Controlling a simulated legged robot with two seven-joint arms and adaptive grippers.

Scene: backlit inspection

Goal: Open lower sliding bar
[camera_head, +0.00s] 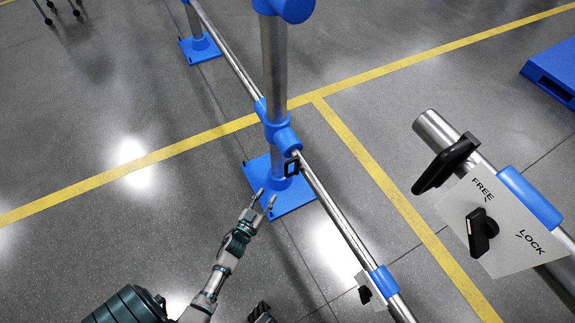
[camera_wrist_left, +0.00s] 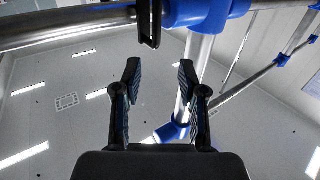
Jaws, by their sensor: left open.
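The lower sliding bar (camera_head: 335,213) is a shiny metal tube running from the blue post joint down to the bottom right. A small black handle (camera_head: 291,168) stands at its far end, by the joint; it also shows in the left wrist view (camera_wrist_left: 150,24). A blue collar (camera_head: 384,281) and a pale plate with a black knob (camera_head: 365,295) are near its close end. My left gripper (camera_head: 266,201) is open and empty, below and left of the handle, apart from it. In the left wrist view its fingers (camera_wrist_left: 160,80) are spread, with the handle beyond them.
A blue-jointed metal post (camera_head: 274,70) stands on a blue base plate (camera_head: 293,198). At the right, a higher bar (camera_head: 435,130) carries a black handle (camera_head: 446,164) and a FREE/LOCK plate (camera_head: 510,215) with a black knob (camera_head: 482,232). The floor left of the post is open.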

